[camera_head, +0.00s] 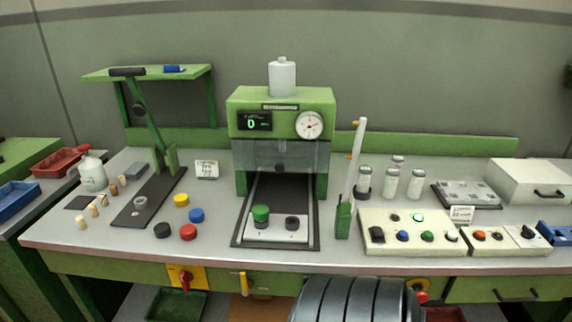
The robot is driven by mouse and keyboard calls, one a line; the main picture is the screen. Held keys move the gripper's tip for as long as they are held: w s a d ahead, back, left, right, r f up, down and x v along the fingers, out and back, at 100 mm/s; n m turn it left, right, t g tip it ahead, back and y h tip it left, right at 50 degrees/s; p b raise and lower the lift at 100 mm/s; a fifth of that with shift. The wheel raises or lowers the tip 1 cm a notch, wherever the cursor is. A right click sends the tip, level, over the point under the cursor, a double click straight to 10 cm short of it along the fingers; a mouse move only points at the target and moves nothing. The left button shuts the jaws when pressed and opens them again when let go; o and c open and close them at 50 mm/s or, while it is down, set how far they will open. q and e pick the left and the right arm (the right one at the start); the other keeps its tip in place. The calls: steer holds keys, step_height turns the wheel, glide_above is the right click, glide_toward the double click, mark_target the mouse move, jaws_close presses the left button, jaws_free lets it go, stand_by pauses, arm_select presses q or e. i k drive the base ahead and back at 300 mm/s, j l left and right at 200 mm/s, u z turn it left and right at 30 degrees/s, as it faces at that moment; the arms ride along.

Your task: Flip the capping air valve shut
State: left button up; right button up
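A small yellow lever (243,283) hangs upright on the front of the green bench, below the edge of the worktop. To its left a red rotary handle (184,278) sits on a yellow plate, also on the bench front. No label shows which of the two is the capping air valve. The green capping machine (282,110) stands above on the worktop, with a lit display and a round dial gauge (309,125). Neither of my grippers is in view.
A lever press (150,135) with corks and coloured caps is at the left. A button panel (410,238) and several jars are at the right. A ribbed dark shape fills the bottom middle.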

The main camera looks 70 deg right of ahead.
mark_target(245, 290)
steer(key=z, duration=1.8)
